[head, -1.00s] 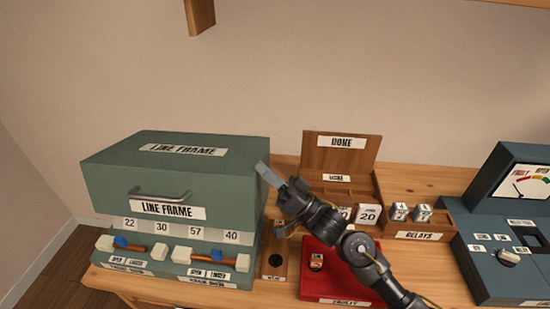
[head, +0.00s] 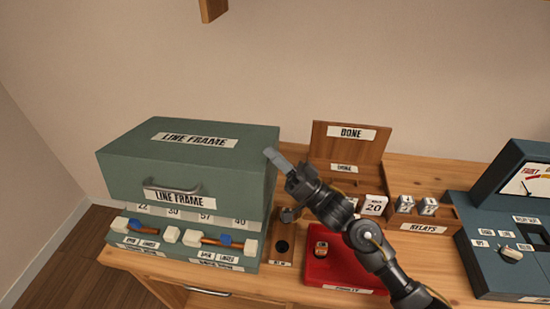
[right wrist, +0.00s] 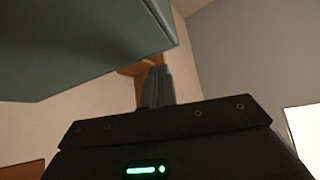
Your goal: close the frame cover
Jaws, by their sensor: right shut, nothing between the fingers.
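The green frame cover (head: 222,152), labelled LINE FRAME and with a metal handle (head: 172,187) on its front, sits over the green line frame (head: 195,258) at the left of the table. Its front edge hangs just above the number row and partly hides the numbers. A strip of the frame's front shows below it. My right gripper (head: 273,157) is shut and empty at the cover's right side, near its top right corner; I cannot tell whether it touches. In the right wrist view the shut fingers (right wrist: 155,88) point up beside the cover (right wrist: 80,45). My left gripper is not in view.
A red tray (head: 340,275) holds a small part under my right forearm. Behind it stands a wooden DONE box (head: 350,150). A relay rack (head: 430,220) and a blue meter console (head: 500,265) stand to the right. The wooden table (head: 410,170) has bare room at the back.

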